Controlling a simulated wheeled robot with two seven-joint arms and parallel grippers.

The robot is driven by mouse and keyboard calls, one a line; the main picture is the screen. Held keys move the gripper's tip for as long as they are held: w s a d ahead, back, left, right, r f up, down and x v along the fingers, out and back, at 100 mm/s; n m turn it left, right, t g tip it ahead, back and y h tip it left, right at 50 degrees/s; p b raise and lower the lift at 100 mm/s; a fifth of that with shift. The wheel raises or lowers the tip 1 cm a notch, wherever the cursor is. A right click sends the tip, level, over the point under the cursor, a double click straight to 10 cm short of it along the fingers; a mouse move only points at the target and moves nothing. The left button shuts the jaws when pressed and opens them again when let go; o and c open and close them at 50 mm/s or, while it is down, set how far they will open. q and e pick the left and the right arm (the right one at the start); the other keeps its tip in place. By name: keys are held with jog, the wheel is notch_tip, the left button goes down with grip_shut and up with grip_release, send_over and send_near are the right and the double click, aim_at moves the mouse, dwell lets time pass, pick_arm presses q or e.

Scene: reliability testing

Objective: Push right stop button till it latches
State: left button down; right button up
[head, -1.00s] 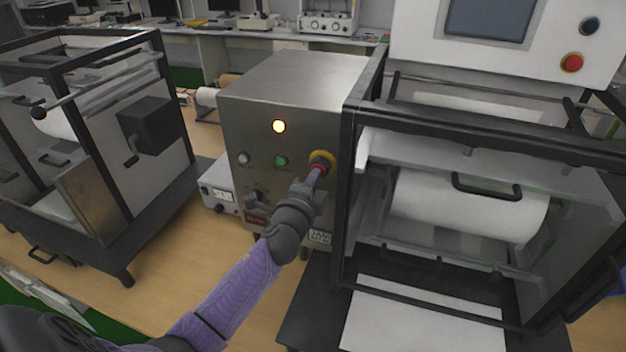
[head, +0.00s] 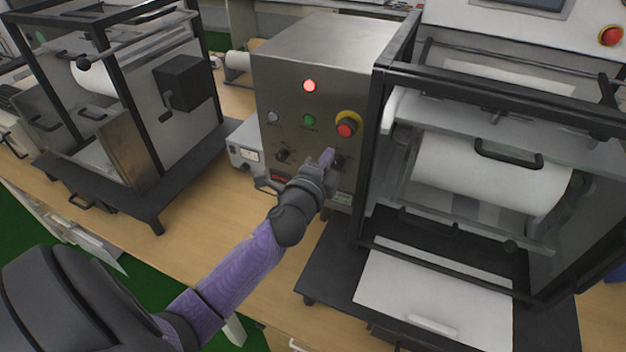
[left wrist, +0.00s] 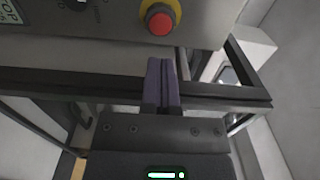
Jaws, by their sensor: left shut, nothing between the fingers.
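The red stop button with a yellow collar (head: 346,128) is on the right side of the steel control box front (head: 290,160). It also shows in the left wrist view (left wrist: 160,22), just beyond the fingertips. My left gripper (head: 327,158) is shut and empty, below and slightly left of the button and apart from it. In the left wrist view its purple fingers (left wrist: 162,66) lie together. The lamp (head: 309,86) at the top of the box glows red. Whether the button is latched cannot be told. My right gripper is not in view.
A black-framed machine with a white roll (head: 490,180) stands close to the right of the box. Another red button (head: 611,36) is on a white panel at the top right. A second framed machine (head: 130,110) stands at left, with a small white device (head: 246,148) between.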

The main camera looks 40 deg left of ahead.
pick_arm(q)
jog(key=v, duration=0.6)
jog(key=shift+d+r, duration=0.1)
dwell(0.5)
